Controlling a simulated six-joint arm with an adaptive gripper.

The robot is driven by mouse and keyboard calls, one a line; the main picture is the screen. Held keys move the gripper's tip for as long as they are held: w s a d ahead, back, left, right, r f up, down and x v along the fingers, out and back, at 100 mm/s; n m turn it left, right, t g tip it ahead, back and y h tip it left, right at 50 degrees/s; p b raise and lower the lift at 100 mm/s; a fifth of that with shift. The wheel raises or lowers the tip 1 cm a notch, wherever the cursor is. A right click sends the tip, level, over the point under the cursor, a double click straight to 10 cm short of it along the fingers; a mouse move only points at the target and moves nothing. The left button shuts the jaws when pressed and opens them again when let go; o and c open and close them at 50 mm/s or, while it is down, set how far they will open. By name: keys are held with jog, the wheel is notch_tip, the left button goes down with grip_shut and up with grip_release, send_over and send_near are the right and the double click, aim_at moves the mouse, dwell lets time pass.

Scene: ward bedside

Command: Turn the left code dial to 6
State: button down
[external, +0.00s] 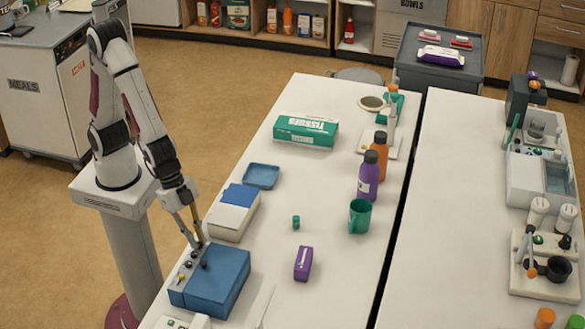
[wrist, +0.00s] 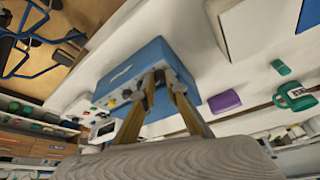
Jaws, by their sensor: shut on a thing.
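My gripper (external: 199,244) reaches down to the far end of this panel. In the wrist view its two tan fingers (wrist: 160,80) close at the panel's end, on what looks like the left code dial. The fingers hide the dial, and its setting cannot be read.
Beside the box lie a white-and-blue box (external: 233,212) and a blue tray (external: 262,175). A small green item (external: 296,222), a purple box (external: 303,263) and a green mug (external: 360,216) stand farther right. The table's middle is mostly clear.

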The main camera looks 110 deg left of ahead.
dwell(0.6)
jog(key=c, duration=2.3)
grip_release()
jog(key=shift+r, duration=0.2)
jog(key=shift+v, duration=5.85)
jog(key=shift+a, duration=0.1)
